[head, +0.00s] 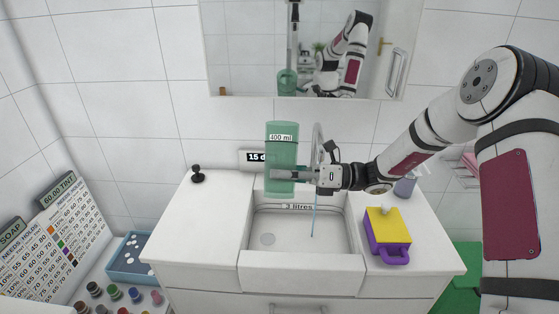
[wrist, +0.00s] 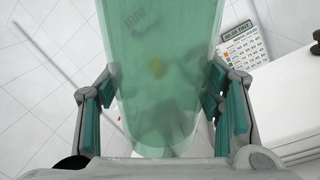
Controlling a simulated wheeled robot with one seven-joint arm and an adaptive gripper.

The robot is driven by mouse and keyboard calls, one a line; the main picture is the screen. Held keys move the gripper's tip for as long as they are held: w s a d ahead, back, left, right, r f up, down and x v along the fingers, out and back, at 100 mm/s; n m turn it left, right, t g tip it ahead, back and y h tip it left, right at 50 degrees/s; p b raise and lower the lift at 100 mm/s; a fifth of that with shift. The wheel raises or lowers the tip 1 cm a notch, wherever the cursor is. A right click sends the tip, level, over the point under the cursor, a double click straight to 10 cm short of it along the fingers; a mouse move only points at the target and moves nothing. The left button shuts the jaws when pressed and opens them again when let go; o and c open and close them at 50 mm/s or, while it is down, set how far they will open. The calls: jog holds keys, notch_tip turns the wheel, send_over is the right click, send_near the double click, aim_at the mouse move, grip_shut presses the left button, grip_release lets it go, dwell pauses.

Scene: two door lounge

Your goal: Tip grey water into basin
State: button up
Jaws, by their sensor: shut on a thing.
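A translucent green container (head: 283,150) marked 400 ml is held above the back left of the basin, close to upright. My gripper (head: 298,176) is shut on its lower part from the right. In the wrist view the container (wrist: 160,70) fills the space between my fingers (wrist: 160,110); blurred shapes show through it, and I cannot tell what is inside. The white basin (head: 258,270), marked 3 litres, is set in the counter below. A thin blue line (head: 313,218) runs down into it below my gripper; I cannot tell whether it is flowing water. No grey water is clearly visible.
A grey tap (head: 318,145) stands behind my gripper. A yellow and purple box (head: 388,232) sits right of the basin. A black knob-like object (head: 197,174) and a display (head: 255,157) stand left. A mirror (head: 240,45) hangs behind. The left counter (head: 200,220) is mostly clear.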

notch_tip(320, 180, down, 7)
jog(key=n+h, duration=0.1)
jog(key=n, duration=0.6)
jog(key=shift+s+f, duration=0.1)
jog(key=w+d+f+m+t+h, duration=0.2)
jog(key=w+d+m+t+h, duration=0.1)
jog(key=d+m+t, duration=0.3)
jog(key=w+d+f+m+t+h, duration=0.2)
jog(key=w+d+m+t+h, duration=0.2)
jog(key=d+t, duration=0.7)
jog(key=d+m+h, duration=0.2)
jog(key=d+m, duration=0.1)
jog(key=shift+f, duration=0.25)
